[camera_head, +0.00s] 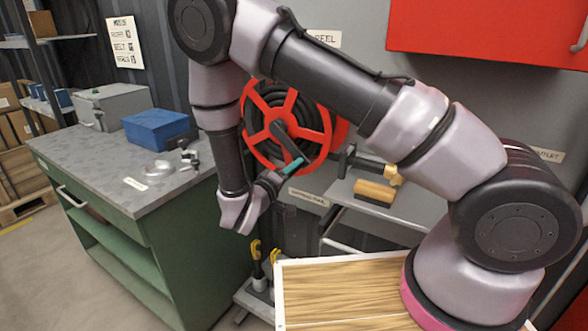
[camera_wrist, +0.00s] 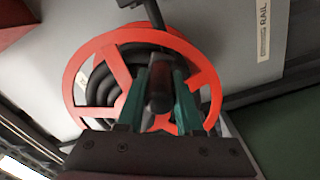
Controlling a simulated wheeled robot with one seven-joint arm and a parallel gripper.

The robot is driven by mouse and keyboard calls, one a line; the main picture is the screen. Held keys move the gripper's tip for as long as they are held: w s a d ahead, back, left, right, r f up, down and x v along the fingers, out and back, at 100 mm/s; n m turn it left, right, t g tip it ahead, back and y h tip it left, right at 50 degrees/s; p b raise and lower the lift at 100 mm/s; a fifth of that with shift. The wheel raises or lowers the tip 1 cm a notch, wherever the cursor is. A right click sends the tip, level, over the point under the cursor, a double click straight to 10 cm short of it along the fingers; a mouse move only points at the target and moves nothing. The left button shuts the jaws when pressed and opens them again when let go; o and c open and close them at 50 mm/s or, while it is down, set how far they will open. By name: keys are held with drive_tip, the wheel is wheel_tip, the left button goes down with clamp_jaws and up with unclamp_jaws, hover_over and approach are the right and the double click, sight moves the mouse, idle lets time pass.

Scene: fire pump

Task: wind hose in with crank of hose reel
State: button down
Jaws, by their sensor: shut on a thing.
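The hose reel (camera_head: 247,121) is a red spoked wheel on the grey wall, with dark hose (camera_head: 286,104) coiled behind its spokes. It also fills the middle of the wrist view (camera_wrist: 103,47). A dark crank arm (camera_head: 281,136) crosses the reel's front, slanting down and right from near its hub. My gripper (camera_head: 291,166) is at the crank's lower right end, with its green fingers in front of the reel. In the wrist view my gripper (camera_wrist: 159,90) is shut on the dark crank handle (camera_wrist: 158,92), with one green finger on each side. The hub is partly hidden.
A green workbench (camera_head: 110,187) with a blue box (camera_head: 157,129) stands at left. A red cabinet (camera_head: 480,30) hangs at upper right. A shelf (camera_head: 385,206) with a yellow-brown block (camera_head: 374,192) is right of the reel. A wooden-topped surface (camera_head: 340,290) lies below.

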drive_tip(key=shift+a+f, duration=0.1)
drive_tip(key=c, duration=0.6)
unclamp_jaws()
drive_tip(key=v, duration=1)
drive_tip(key=shift+s+a, duration=0.25)
drive_tip(key=shift+s, duration=0.05)
drive_tip(key=s+d+r+m+g+y, duration=0.2)
drive_tip(key=d+r+m+g, duration=0.5)
drive_tip(key=d+r+g, duration=1)
drive_tip(key=s+d+r+m+t+y, duration=0.1)
drive_tip(key=s+d+r+t+y, duration=0.1)
drive_tip(key=r, duration=0.3)
drive_tip(key=s+d+r+t+y, duration=0.3)
drive_tip(key=r+t+y, duration=0.1)
drive_tip(key=r+y, duration=0.1)
drive_tip(key=s+d+r+m+t+y, duration=0.1)
drive_tip(key=s+d+r+t+y, duration=0.1)
drive_tip(key=r, duration=0.3)
drive_tip(key=shift+s+d+r+m+t+y, duration=0.35)
drive_tip(key=shift+d+t+y, duration=0.2)
drive_tip(key=shift+t+y, duration=0.25)
